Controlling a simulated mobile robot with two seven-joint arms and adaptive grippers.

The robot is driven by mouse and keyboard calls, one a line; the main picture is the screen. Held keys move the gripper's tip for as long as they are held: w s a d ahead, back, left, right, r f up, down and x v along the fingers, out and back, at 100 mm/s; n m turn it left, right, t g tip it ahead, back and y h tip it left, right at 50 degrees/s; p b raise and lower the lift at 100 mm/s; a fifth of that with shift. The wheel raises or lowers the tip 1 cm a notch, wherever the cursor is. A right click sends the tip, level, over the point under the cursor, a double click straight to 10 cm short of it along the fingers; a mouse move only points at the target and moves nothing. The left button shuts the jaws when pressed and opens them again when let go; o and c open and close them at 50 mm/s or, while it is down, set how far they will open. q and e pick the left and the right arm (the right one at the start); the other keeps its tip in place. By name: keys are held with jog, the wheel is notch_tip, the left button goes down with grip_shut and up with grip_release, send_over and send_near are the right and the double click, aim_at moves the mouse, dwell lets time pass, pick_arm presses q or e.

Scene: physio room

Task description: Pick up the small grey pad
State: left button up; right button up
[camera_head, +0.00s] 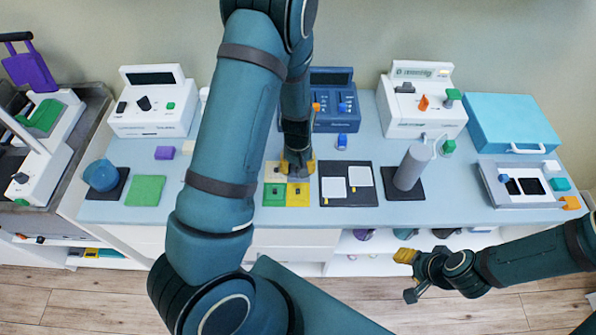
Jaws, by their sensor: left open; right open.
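I cannot clearly make out a small grey pad. Two pale, whitish square pads, one on the left (333,188) and one on the right (361,176), lie on a black mat (349,200) at the middle of the table. My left gripper (298,172) is open and points down over a set of coloured squares just left of that mat. Green (274,195) and yellow (297,194) squares show there; the gripper hides the part beneath it. My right gripper (410,276) is open and empty, in front of the table, right of centre.
The pale blue table (240,200) also carries white device boxes, a dark blue box (332,110), a grey cylinder (411,167) on a black mat, a green pad (146,190), a teal case (512,122) and a white tray (490,180). My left arm hides the centre left.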

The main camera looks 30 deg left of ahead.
pick_arm(q)
jog(key=shift+f, duration=0.3)
jog(key=shift+c, duration=0.3)
grip_shut()
notch_tip(320, 180, up, 10)
jog(key=p, duration=0.1)
jog(key=shift+p, duration=0.35)
